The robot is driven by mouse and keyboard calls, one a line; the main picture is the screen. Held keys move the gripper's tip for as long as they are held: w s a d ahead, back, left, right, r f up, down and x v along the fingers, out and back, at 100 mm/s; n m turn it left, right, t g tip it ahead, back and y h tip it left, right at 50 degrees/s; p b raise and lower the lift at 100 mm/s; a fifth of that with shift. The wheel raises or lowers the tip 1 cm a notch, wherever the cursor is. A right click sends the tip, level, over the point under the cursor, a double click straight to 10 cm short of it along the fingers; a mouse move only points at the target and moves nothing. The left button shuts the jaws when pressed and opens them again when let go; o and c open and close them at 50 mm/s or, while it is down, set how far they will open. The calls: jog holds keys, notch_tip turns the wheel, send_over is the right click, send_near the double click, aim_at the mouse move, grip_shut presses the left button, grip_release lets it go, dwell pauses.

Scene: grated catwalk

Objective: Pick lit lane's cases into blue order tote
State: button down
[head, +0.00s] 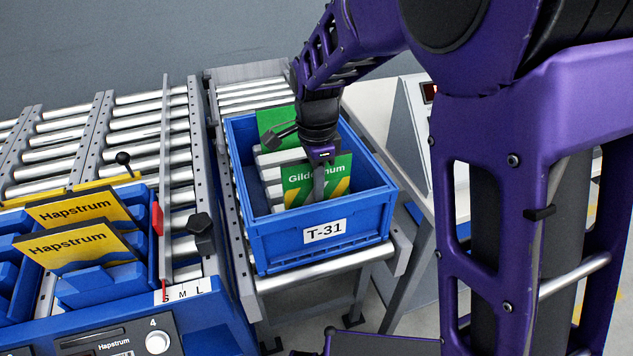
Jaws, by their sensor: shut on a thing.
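The blue order tote (262,243), labelled T-31, stands on a roller track in the middle of the head view. My gripper (319,178) points down into it and is shut on a green case (296,181) with yellow stripes. A finger covers part of its name, which reads "Gild...num". The held case is upright inside the tote; I cannot tell whether it touches the floor. Another green case (275,121) stands further back in the tote, partly behind my gripper. Two yellow Hapstrum cases (68,242) stand in the blue lane at left. I cannot see which lane is lit.
A front panel (120,343) with a knob and the number 4 sits below the Hapstrum lane. A black knob (201,228) and a red-tipped divider (157,218) stand between lane and tote. Empty rollers (135,140) lie behind the lane. A white-grey cabinet stands right of the tote.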

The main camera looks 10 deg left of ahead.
jog(key=shift+f, duration=1.65)
jog(key=shift+c, duration=1.8)
grip_release()
notch_tip(320, 180, up, 8)
jog(key=p, duration=0.6)
jog(key=shift+p, duration=0.3)
